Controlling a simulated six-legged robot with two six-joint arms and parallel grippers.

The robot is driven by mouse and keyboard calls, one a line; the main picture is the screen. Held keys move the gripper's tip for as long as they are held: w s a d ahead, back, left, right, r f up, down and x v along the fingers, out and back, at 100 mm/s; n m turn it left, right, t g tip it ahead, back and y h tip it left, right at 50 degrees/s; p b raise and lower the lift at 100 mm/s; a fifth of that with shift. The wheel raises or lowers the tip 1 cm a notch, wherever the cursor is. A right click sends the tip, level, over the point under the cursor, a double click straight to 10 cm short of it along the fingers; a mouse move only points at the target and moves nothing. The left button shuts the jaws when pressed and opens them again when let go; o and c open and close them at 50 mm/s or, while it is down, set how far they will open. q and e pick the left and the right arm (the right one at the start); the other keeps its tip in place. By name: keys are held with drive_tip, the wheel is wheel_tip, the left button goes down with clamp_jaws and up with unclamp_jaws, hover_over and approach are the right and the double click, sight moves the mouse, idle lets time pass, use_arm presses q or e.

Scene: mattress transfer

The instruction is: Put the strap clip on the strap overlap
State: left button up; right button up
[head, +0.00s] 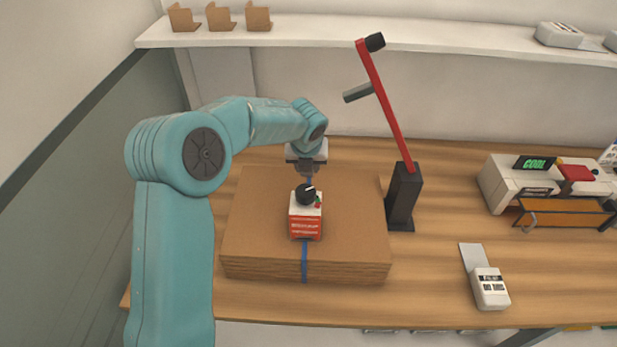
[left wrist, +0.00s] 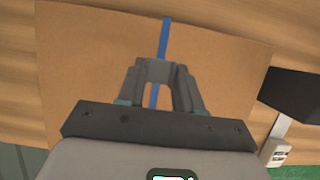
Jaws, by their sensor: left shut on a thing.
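My left gripper (head: 307,170) is over the flat cardboard-brown stack (head: 250,205), with its fingers pointing down. In the left wrist view, the gripper (left wrist: 157,85) is shut on a small dark grey piece (left wrist: 155,70), which looks like the strap clip. The blue strap (head: 304,262) runs down the front of the stack and across its top; it also shows in the left wrist view (left wrist: 164,38), passing beneath the grey piece. I cannot tell whether the clip touches the strap. The strap overlap is not distinguishable. My right gripper is not in view.
A red and white device (head: 305,225) with a black knob stands on the stack, in front of my gripper. A black post (head: 404,195) with a red lever (head: 385,100) stands right of the stack. A white handheld device (head: 490,288) lies on the table (head: 430,285).

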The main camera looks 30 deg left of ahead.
sight(308, 175)
use_arm(q)
drive_tip(key=shift+d+f, duration=0.25)
drive_tip(key=shift+f, duration=0.35)
wheel_tip(308, 175, down, 3)
drive_tip(key=shift+r, duration=0.1)
drive_tip(key=shift+a+f, duration=0.15)
drive_tip(key=shift+f, duration=0.25)
drive_tip(key=shift+f, duration=0.15)
drive_tip(key=o, duration=1.1)
